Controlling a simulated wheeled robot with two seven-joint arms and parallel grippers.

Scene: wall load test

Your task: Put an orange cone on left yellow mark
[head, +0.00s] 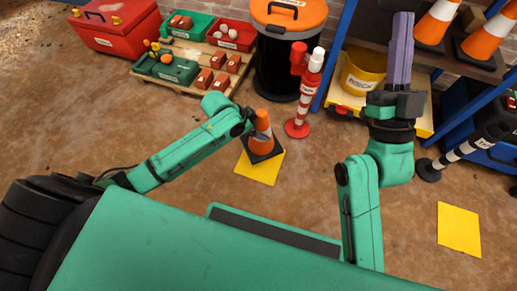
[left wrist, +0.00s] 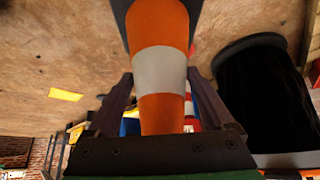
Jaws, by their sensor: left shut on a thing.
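An orange cone (head: 262,143) with a white band and a dark square base is at the left yellow mark (head: 257,174). Its base covers the far part of the mark; I cannot tell whether it rests on the floor or hangs just above. My left gripper (head: 251,116) is shut on this cone near its top. In the left wrist view the cone (left wrist: 158,70) stands between the two fingers. My right gripper (head: 400,50) is raised on the right, away from the cone. Its fingers show edge-on, so their opening is unclear. A second yellow mark (head: 459,229) lies bare at the right.
A black bin with an orange lid (head: 289,14) and a red-white post (head: 304,100) stand behind the cone. A pallet (head: 189,85) with boxes lies at the back left. Shelves at the right hold more orange cones (head: 437,22).

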